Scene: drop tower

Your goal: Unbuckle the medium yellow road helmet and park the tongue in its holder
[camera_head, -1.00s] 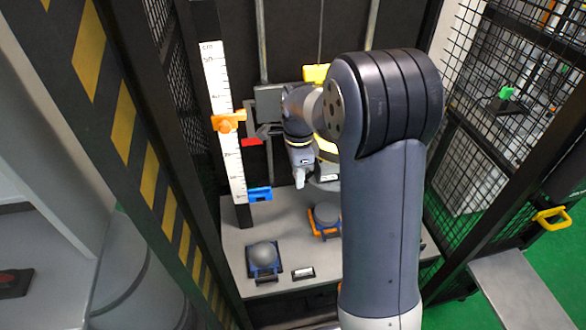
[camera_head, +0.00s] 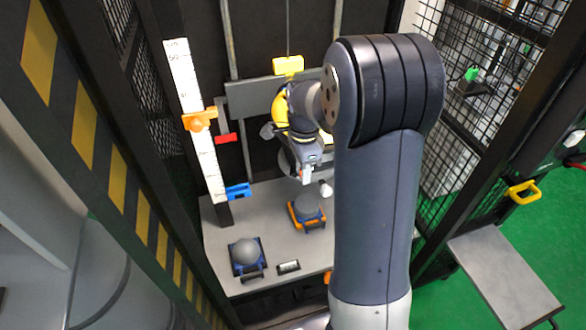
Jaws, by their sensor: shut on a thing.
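The yellow helmet (camera_head: 280,110) is mostly hidden behind my arm's wrist in the head view. Only a curved yellow edge shows on the left of the wrist, below a yellow block (camera_head: 288,65) on the tower. My gripper (camera_head: 306,175) points down, in front of the lower part of the helmet area and above the base plate. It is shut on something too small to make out. A small pale, rounded part (camera_head: 326,188) shows just right of it. The strap, buckle, tongue and tongue holder cannot be told apart here.
A white height scale (camera_head: 190,110) with an orange clamp (camera_head: 200,120) and a blue clamp (camera_head: 238,191) stands left. Grey domes in an orange holder (camera_head: 307,212) and a blue holder (camera_head: 246,256) sit on the base plate (camera_head: 225,222). Mesh panels (camera_head: 450,110) flank the right.

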